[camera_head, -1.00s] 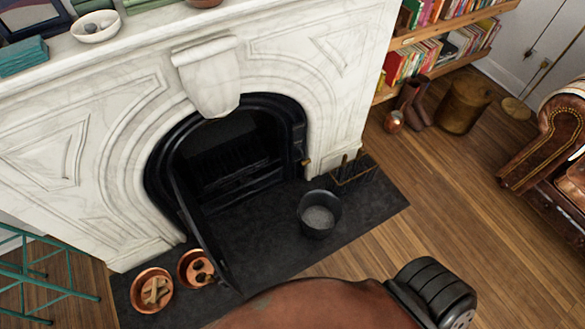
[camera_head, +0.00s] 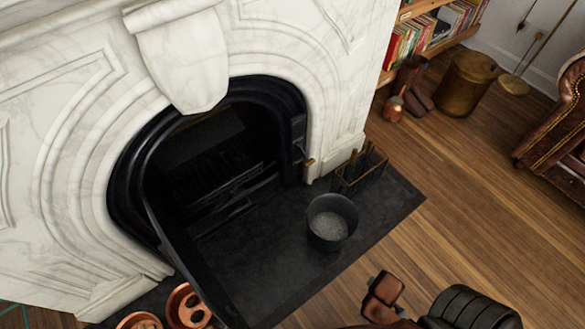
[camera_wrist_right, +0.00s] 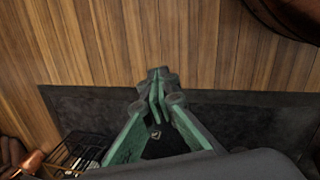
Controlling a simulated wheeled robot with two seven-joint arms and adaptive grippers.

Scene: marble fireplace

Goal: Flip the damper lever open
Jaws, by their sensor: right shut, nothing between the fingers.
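A small brass-tipped lever (camera_head: 309,162), which looks like the damper lever, sticks out at the right side of the black fireplace surround (camera_head: 298,130). The firebox is dark inside, and its black door (camera_head: 185,265) stands swung open at the left. My right gripper (camera_wrist_right: 158,78) is shut and empty in the right wrist view, over the dark hearth and wood floor. The lever cannot be made out in that view. My left gripper is not in view.
A grey bucket (camera_head: 332,222) stands on the dark hearth slab (camera_head: 260,260). A fire-tool rack (camera_head: 360,172) stands near the lever, right of the opening. Copper bowls (camera_head: 187,305) are at lower left. The wood floor (camera_head: 450,190) to the right has free room.

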